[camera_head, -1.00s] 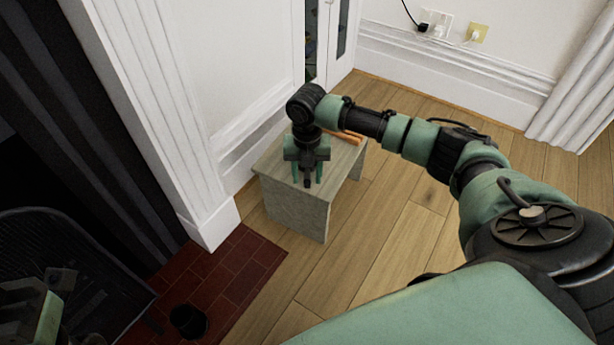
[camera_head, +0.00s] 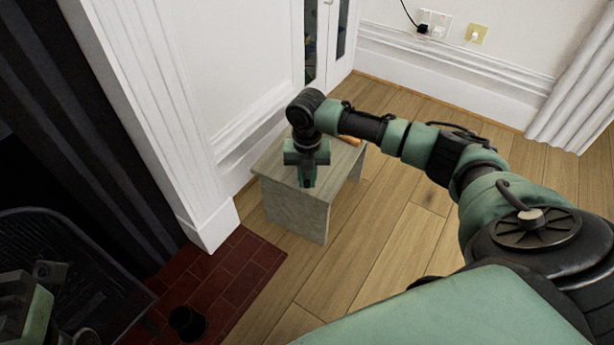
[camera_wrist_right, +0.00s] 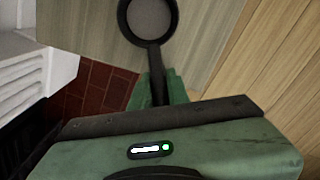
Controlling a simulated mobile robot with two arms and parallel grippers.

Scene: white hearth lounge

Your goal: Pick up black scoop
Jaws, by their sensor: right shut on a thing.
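The black scoop (camera_wrist_right: 150,18) shows in the right wrist view, its round bowl at the top and its handle running down between my fingers. My right gripper (camera_head: 307,184) is over the small wooden table (camera_head: 298,213) in the head view. In the right wrist view its green fingers (camera_wrist_right: 159,88) are shut on the scoop's handle. The scoop is over or on the tabletop; I cannot tell whether it touches it. In the head view my gripper hides most of it. Part of my left arm shows at the lower left edge; its finger state is unclear.
An orange-brown object (camera_head: 350,140) lies at the table's back edge, partly behind my arm. A white wall and pillar (camera_head: 205,215) stand left of the table. A black cup-like object (camera_head: 187,322) stands on the red tiles (camera_head: 235,270). Wooden floor at right is clear.

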